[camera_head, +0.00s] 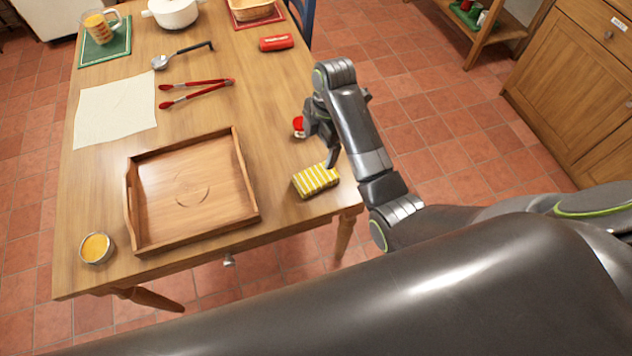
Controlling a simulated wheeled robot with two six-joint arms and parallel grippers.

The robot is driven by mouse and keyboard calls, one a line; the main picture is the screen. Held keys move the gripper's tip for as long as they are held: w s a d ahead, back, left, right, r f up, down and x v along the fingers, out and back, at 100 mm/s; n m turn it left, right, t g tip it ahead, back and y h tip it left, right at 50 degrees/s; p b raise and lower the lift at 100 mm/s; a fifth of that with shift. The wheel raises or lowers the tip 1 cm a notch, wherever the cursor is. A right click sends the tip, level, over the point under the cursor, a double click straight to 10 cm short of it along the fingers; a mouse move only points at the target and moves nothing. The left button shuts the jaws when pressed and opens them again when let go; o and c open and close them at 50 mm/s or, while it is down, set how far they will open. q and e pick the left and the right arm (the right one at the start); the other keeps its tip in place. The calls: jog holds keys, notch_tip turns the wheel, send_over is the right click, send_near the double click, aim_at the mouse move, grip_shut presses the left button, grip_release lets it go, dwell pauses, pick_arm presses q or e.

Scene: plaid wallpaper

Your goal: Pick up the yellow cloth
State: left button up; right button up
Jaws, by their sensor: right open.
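The yellow cloth (316,180) is a small folded bundle with white stripes. It lies near the right edge of the wooden table, right of the tray. My right gripper (323,151) is open, with its fingers pointing down just above and behind the cloth. The gripper looks empty and apart from the cloth, though the exact height gap is hard to tell. My left gripper is not in view.
A wooden tray (151,243) sits left of the cloth. A small red object (298,126) stands beside my right gripper, partly hidden. Red tongs (198,93), a ladle (182,54), a pale sheet (115,108) and a yellow-filled bowl (96,248) lie farther left.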

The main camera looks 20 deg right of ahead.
jog(key=p, duration=0.1)
send_over(316, 176)
notch_tip(316, 176, down, 6)
jog(key=shift+w+d+f, duration=0.1)
jog(key=shift+f, duration=0.7)
notch_tip(316, 176, down, 4)
jog(key=shift+d+f+p, duration=0.15)
jog(key=shift+f+p, duration=0.05)
jog(key=shift+p, duration=0.4)
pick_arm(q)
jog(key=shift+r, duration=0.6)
pick_arm(e)
jog(key=shift+f, duration=0.45)
jog(key=c, duration=1.1)
